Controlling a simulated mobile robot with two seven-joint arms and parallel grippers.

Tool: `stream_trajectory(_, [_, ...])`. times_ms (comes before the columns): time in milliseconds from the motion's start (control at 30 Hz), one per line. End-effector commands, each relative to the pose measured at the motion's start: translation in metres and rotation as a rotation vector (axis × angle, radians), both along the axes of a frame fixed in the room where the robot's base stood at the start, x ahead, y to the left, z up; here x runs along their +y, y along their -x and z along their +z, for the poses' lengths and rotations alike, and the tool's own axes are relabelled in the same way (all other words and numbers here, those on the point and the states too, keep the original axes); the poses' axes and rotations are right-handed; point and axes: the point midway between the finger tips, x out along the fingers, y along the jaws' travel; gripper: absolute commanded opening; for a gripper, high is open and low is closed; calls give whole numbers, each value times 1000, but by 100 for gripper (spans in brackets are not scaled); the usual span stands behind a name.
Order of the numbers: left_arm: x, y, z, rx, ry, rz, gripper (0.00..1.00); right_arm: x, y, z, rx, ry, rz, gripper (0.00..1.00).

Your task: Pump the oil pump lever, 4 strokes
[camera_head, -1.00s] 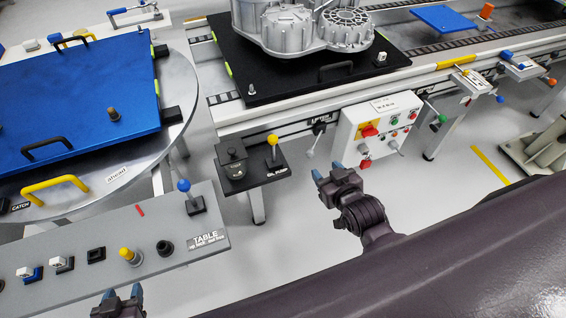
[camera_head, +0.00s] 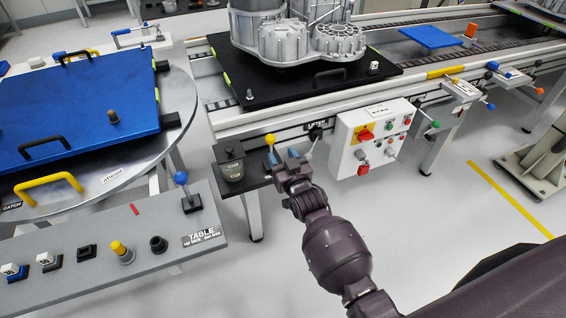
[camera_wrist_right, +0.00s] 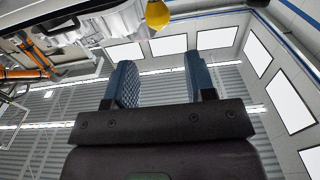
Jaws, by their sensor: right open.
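The oil pump lever has a yellow ball knob (camera_head: 270,139) and stands on a small black shelf beside the conveyor. The knob also shows at the top of the right wrist view (camera_wrist_right: 158,14), beyond the fingertips and roughly in line with the gap between them. My right gripper (camera_head: 281,157) is open, with blue finger pads and nothing between them. My left gripper is out of view.
A dark oil can (camera_head: 233,168) stands left of the lever on the shelf. A white control box (camera_head: 360,150) with buttons is to the right. A grey table panel (camera_head: 130,245) with a blue-knobbed lever (camera_head: 181,180) is at lower left.

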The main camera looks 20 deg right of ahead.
Motion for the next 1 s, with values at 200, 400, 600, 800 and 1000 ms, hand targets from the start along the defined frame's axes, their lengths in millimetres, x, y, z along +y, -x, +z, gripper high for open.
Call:
stream_trajectory(200, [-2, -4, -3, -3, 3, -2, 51, 0, -6, -2, 2, 0, 0, 50])
stream_trajectory(400, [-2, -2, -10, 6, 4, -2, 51, 0, -17, -3, 3, 0, 0, 50])
stream_trajectory(600, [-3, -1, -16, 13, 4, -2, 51, 1, -29, -3, 5, 0, 0, 50])
stream_trajectory(800, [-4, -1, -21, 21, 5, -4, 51, 1, -42, -3, 5, 0, 0, 50])
stream_trajectory(1000, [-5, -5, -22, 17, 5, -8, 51, 2, -55, -3, 6, -1, 0, 50])
